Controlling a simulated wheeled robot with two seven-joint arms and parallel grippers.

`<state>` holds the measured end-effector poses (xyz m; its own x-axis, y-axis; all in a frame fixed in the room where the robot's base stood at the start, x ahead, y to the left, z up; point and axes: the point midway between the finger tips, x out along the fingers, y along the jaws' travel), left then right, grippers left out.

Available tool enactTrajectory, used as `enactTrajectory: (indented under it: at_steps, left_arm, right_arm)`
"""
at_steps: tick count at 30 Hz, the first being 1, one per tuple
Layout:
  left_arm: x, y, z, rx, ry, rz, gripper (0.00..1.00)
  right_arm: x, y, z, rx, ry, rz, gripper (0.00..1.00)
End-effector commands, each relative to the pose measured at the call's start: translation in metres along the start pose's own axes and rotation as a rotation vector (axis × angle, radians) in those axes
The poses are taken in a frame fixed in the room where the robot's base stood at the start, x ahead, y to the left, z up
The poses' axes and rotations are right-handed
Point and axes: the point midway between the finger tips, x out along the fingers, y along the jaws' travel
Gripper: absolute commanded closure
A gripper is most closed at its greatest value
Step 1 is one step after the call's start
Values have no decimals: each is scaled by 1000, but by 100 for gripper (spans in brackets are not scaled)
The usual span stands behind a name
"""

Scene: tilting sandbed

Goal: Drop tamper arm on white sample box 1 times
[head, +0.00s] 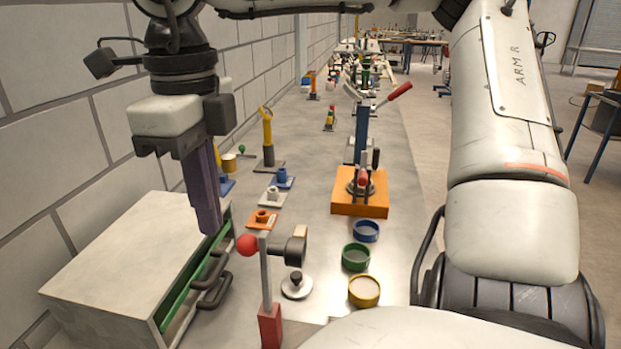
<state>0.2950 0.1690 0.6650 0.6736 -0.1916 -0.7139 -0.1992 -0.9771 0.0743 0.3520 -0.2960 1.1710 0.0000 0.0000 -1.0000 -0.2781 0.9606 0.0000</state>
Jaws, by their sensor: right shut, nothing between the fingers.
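My right gripper (209,228) hangs fingers-down at the left, over or in front of the near edge of a white box-shaped cabinet (125,255). Its dark purple fingers are shut with nothing between them. I cannot tell whether they touch the cabinet. A blue upright (361,132) with a red-handled lever (396,93) stands behind an orange block (358,208) carrying a metal clamp; the lever slants up to the right. Nearer, a grey post (265,280) on a red base has a red ball and a dark cylindrical head. I cannot tell which is the tamper arm. My left gripper is out of view.
The cabinet has a green-edged front and black handles (213,280). Blue (366,231), green (355,257) and yellow (364,291) round dishes stand right of the post. A metal disc (296,286) lies beside it. A wall borders the left; bare table (318,250) lies mid-picture.

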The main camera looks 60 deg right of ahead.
Motion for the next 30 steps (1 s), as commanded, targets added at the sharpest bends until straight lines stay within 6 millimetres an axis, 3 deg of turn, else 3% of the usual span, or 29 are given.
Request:
enactTrajectory:
  at_steps: [8,30]
  left_arm:
    - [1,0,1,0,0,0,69]
    - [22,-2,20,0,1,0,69]
  right_arm:
    - [2,0,0,0,0,0,100]
    - [35,0,0,-1,0,-1,100]
